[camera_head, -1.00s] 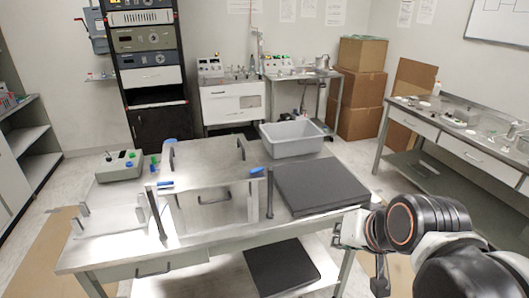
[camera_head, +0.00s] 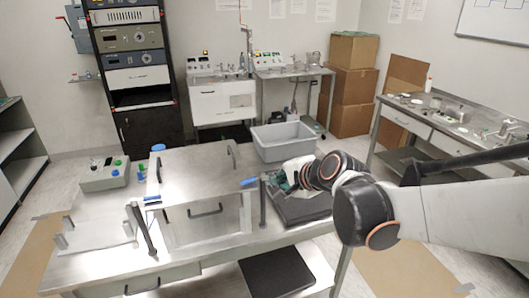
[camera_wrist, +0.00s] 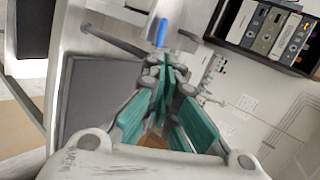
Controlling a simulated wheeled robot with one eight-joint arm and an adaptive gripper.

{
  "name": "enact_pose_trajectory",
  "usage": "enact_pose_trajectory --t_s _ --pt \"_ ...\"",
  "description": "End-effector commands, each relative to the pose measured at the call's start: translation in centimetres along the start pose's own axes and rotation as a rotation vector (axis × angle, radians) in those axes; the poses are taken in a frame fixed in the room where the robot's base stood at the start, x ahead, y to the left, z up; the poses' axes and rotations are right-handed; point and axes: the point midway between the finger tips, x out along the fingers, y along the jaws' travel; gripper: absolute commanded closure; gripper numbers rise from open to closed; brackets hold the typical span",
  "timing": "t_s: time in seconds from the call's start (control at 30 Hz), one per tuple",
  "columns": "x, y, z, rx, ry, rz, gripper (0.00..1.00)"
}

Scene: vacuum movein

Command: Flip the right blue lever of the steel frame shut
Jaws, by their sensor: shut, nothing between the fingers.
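The steel frame (camera_head: 180,178) stands on the steel table, a box-like shape with a handle on its front. Its right blue lever (camera_head: 249,182) is at the front right corner, by a dark upright post (camera_head: 263,204). In the wrist view a blue lever (camera_wrist: 161,33) shows just beyond my fingertips. My gripper (camera_head: 277,184) is over the dark pad, to the right of the right lever and apart from it. Its teal fingers (camera_wrist: 166,68) are closed together and empty. Another blue lever (camera_head: 152,199) is on the frame's left front.
The dark pad (camera_head: 300,212) lies right of the frame, under my arm. A grey bin (camera_head: 283,142) stands behind it. A control box (camera_head: 104,175) with buttons is on the left. A dark slab (camera_head: 277,275) lies on the lower shelf.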

Motion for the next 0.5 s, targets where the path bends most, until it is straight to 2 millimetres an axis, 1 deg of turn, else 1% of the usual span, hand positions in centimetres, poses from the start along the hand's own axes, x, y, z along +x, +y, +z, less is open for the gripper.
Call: enact_pose_trajectory --t_s 0.03,0.1,0.5 --pt "1.1 0.2 0.0 -0.003 -0.001 0.000 1.00" --pt "2.4 0.2 0.0 -0.004 -0.001 0.000 1.00" --pt "9.4 0.2 0.0 -0.004 0.000 0.001 1.00"
